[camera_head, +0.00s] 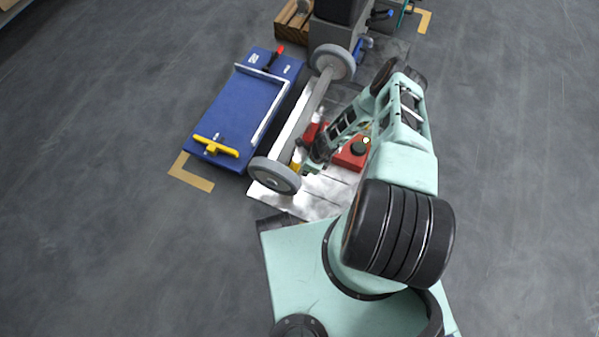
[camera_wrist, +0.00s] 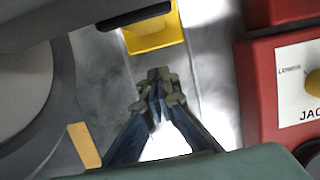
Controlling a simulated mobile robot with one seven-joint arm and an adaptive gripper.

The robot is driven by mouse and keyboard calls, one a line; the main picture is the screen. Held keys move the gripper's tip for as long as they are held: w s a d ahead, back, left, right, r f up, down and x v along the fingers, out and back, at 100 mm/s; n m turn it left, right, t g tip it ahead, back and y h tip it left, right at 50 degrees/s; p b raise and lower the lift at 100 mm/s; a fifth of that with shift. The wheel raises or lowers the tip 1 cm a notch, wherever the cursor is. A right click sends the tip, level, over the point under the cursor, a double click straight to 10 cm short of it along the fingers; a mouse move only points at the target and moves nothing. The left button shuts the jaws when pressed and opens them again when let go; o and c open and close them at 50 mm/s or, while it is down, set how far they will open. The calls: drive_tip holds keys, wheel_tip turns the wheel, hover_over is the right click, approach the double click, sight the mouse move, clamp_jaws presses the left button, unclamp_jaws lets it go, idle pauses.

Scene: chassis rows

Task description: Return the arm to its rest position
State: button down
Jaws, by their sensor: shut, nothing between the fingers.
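My gripper (camera_wrist: 157,90) is shut and empty in the wrist view, with its fingertips together over a pale, bright surface. In the head view my gripper (camera_head: 310,163) is low at the end of my bent arm, beside the grey axle with wheels. A yellow part (camera_wrist: 152,35) lies just beyond the fingertips, apart from them as far as I can tell. A red box marked JACK (camera_wrist: 262,85) stands to the right of the fingers. It also shows in the head view as a red box (camera_head: 347,160) with a dark round top, partly hidden by my arm.
A grey wheel (camera_head: 272,176) is close to my gripper, and another wheel (camera_head: 332,62) is at the axle's far end. A blue platform (camera_head: 222,118) with a yellow handle (camera_head: 216,145) lies left. Floor at right is clear.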

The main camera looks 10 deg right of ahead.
drive_tip(key=p+v, duration=0.3)
drive_tip(key=v, duration=0.7)
drive_tip(key=shift+p, duration=0.4)
drive_tip(key=shift+w, duration=0.15)
